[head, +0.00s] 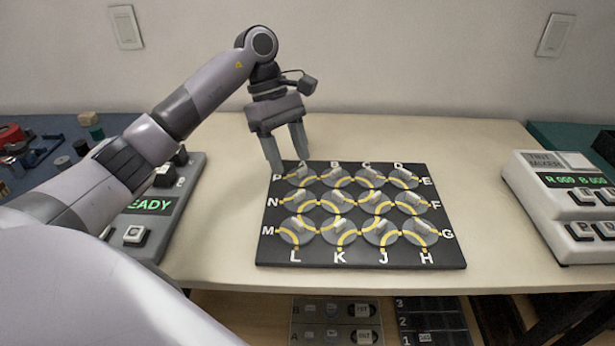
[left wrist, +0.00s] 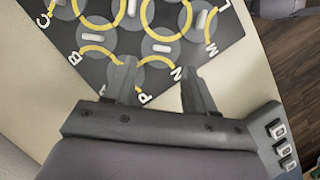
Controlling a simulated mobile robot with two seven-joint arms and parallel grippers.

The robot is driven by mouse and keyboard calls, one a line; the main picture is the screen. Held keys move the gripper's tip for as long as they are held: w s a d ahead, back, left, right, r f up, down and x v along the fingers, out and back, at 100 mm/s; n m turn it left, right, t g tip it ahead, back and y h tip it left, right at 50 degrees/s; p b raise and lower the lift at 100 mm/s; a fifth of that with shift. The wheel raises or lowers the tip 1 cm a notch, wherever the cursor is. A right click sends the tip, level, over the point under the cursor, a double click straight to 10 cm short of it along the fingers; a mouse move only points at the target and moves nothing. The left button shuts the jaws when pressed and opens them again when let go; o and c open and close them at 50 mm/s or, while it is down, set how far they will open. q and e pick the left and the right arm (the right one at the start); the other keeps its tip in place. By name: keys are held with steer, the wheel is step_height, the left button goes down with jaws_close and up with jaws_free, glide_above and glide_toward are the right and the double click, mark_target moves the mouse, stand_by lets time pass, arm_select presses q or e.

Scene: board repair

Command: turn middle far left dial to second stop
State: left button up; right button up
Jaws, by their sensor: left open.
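A dark board (head: 361,258) with rows of round grey dials lies on the table. Each dial has a pale handle and a yellow curved stripe. The far-left dial of the middle row (head: 298,203), beside the letter N, also shows in the left wrist view (left wrist: 162,47). My left gripper (head: 290,164) is open and empty, pointing down over the board's far left corner near P and A. In the left wrist view its fingers (left wrist: 158,70) stand apart. One finger partly covers the far-row corner dial (head: 299,178). My right gripper is not in view.
A grey device with a green "EADY" display (head: 148,205) stands left of the board. Another device with a green display (head: 575,181) stands at the right. Small blocks (head: 88,118) lie on a blue mat at the far left.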

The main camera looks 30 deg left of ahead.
mark_target(299, 192)
arm_select(q)
steer(key=x, duration=0.6)
steer(key=shift+s+d+f, duration=0.25)
steer(key=shift+f, duration=0.05)
steer(key=shift+c, duration=0.3)
jaws_close()
